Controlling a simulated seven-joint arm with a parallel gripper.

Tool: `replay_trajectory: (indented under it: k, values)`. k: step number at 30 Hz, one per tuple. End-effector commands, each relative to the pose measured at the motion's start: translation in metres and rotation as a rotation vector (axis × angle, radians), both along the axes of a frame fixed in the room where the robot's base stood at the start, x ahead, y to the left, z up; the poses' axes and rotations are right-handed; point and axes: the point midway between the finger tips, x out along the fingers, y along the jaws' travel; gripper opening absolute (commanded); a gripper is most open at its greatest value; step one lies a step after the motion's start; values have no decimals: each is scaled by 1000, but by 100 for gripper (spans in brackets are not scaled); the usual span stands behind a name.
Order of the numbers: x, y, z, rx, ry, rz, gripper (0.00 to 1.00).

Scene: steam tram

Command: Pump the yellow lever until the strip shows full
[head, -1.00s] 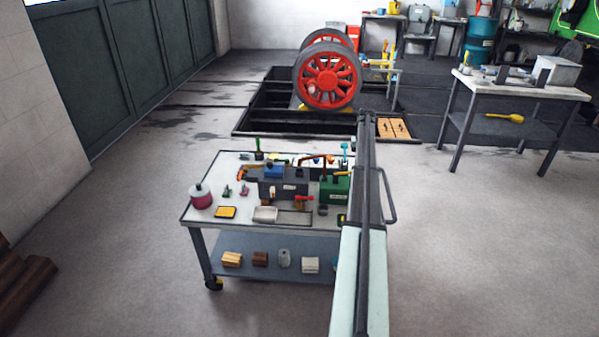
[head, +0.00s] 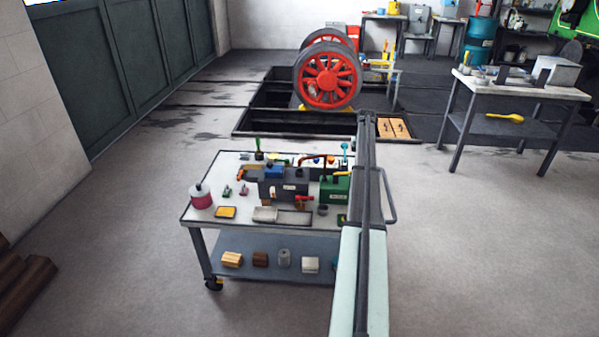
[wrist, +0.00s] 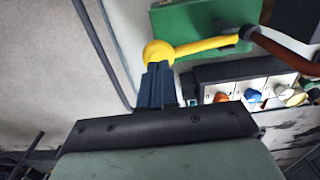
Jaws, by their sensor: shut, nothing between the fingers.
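The yellow lever (wrist: 205,44) shows in the wrist view as a bar with a round knob at its left end, beside the green box (wrist: 188,18). My gripper (wrist: 157,68) has its blue fingers shut and empty, with the tips at the knob; I cannot tell if they touch it. In the head view the lever (head: 343,173) is a small yellow bar at the top of the green box (head: 335,190), on the right of the trolley, partly behind my arm. My gripper cannot be made out there. I cannot pick out the strip in either view.
The trolley top (head: 235,163) also holds a dark grey machine (head: 285,187), a pink-red tin (head: 201,199) and small trays. A brown-red pipe (wrist: 285,52) runs close to the lever's right end. Coloured knobs (wrist: 253,96) sit below it.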

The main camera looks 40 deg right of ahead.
Motion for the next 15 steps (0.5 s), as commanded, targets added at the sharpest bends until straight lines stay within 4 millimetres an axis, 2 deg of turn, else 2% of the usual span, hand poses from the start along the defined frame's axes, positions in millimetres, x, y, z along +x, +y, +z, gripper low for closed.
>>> replay_trajectory:
  k: [15]
  values:
    - [0,0,-8,0,0,0,0]
